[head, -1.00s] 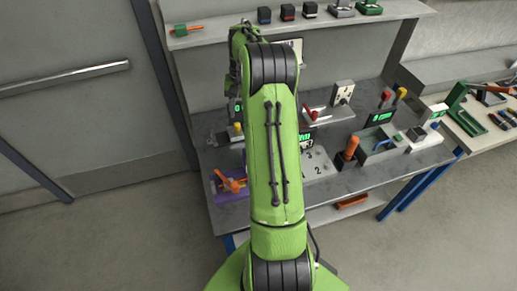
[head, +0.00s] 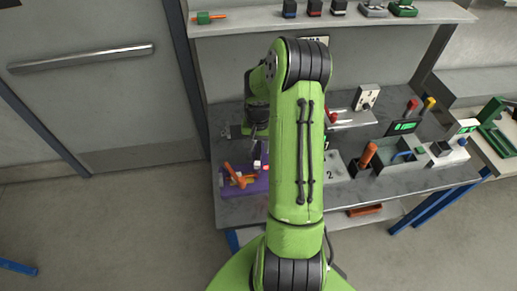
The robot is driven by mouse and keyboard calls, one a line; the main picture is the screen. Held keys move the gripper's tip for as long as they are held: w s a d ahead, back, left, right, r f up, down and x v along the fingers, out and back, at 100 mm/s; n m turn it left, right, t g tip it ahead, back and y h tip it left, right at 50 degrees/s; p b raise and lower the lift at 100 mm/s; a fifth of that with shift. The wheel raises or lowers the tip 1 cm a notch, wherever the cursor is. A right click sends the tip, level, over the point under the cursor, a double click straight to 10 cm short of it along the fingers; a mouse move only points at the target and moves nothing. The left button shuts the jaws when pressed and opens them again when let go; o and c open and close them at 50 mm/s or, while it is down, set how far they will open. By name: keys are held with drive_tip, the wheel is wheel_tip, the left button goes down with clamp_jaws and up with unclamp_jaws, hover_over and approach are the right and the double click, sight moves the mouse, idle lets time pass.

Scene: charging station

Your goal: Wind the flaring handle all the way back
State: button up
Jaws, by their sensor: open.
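An orange handle (head: 234,176) stands on a purple base (head: 257,186) at the left front of the bench; I take it to be the flaring handle. Its arms are spread in a slanted shape. My gripper (head: 256,152) is open, pointing down just behind and to the right of the handle. It appears apart from the handle, though its fingertips are small and dark here. A small white and red part shows on the base below the gripper. My green arm hides the middle of the bench.
The grey bench (head: 240,211) holds a numbered panel (head: 332,170), a grey bin (head: 398,160) and several coloured handles to the right of my arm. A shelf (head: 250,27) with small items runs above. The floor at left is clear.

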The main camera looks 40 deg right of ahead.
wheel_tip(320, 180, down, 2)
drive_tip(key=shift+f, duration=0.1)
clamp_jaws()
drive_tip(key=shift+n, duration=0.4)
